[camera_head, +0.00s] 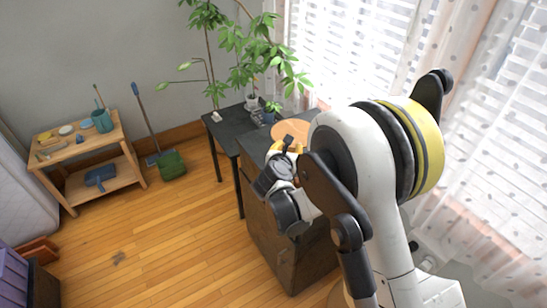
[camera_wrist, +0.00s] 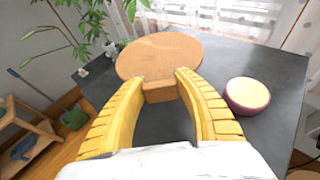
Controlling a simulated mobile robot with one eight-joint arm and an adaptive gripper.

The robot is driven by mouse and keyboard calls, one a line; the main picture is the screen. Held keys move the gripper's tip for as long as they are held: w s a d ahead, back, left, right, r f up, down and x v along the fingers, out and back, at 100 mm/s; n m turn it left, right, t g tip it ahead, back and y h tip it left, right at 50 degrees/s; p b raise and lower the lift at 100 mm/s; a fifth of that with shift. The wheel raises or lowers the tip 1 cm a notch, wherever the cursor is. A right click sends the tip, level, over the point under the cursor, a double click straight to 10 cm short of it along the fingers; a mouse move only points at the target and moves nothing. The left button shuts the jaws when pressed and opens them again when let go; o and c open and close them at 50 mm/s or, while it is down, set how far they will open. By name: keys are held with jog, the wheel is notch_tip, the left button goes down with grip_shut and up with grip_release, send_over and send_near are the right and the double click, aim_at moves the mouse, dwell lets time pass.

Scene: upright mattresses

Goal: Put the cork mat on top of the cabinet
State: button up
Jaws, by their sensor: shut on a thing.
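The cork mat (camera_head: 292,128) is a round, light brown disc in the head view. It also shows in the wrist view (camera_wrist: 160,52), with a small block-like brown part at its near edge. My gripper (camera_head: 288,147) is shut on that near part, its yellow fingers (camera_wrist: 159,84) on either side of it. The mat is over the dark top of the cabinet (camera_head: 282,245); I cannot tell whether it touches. The cabinet top also shows in the wrist view (camera_wrist: 225,62). My arm hides much of the cabinet's right side in the head view.
A pink bowl (camera_wrist: 247,95) stands on the cabinet top, right of the mat. A black table (camera_head: 228,126) with potted plants (camera_head: 252,101) adjoins the cabinet. A wooden shelf table (camera_head: 80,150) and a green dustpan (camera_head: 172,163) stand at left. Curtained windows are behind.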

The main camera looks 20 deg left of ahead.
jog(key=w+a+f, duration=0.1)
jog(key=a, duration=0.1)
jog(key=w+a+f+b, duration=0.1)
jog(key=a+f, duration=0.1)
jog(key=w+a+f+b, duration=0.1)
jog(key=a, duration=0.1)
jog(key=shift+a+f, duration=0.1)
jog(key=shift+f, duration=0.1)
notch_tip(320, 180, down, 4)
jog(key=b, duration=0.2)
jog(key=shift+b, duration=0.35)
jog(key=shift+r, duration=0.1)
jog(key=o, duration=1.1)
